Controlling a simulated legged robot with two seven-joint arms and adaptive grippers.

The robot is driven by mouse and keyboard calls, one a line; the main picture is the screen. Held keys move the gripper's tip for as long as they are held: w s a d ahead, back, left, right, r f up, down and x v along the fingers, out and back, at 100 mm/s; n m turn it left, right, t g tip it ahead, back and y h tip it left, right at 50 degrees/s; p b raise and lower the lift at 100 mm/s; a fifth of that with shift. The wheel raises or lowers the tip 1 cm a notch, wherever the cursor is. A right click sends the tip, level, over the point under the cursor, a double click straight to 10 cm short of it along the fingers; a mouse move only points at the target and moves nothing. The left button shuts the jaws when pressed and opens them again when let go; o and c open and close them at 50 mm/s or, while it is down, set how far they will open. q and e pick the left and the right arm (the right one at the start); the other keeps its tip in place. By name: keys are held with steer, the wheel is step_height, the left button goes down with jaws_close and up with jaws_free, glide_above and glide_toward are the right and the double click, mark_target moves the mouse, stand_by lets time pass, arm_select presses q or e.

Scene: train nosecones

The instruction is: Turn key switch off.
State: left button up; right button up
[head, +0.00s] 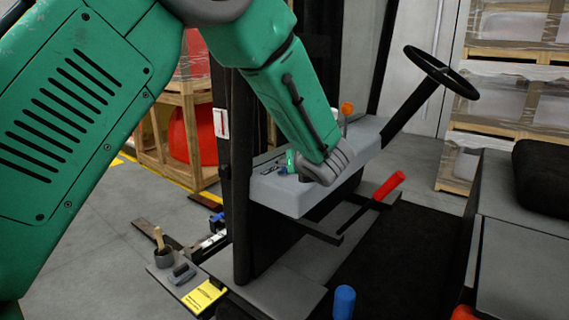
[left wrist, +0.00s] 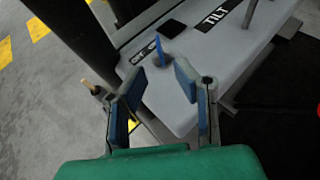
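My left gripper (left wrist: 160,80) is open in the left wrist view, its two blue-padded fingers spread apart. Beyond the fingertips, a small blue upright piece (left wrist: 160,50) that looks like the key stands on the grey console (left wrist: 215,65). It shows in the gap between the fingers, and I see no contact. A black square and labels, one reading TILT, lie near it. In the head view my left arm reaches over the console (head: 283,196), its gripper (head: 292,162) largely hidden by the wrist. The key cannot be made out there. My right gripper is not in view.
An orange-knobbed lever (head: 346,110) and the steering wheel (head: 440,70) stand beyond the wrist. A black seat (head: 543,178) is at the right.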

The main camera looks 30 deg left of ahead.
arm_select(q)
steer(key=x, duration=1)
steer(key=shift+s+f, duration=0.1)
steer(key=shift+f, duration=0.05)
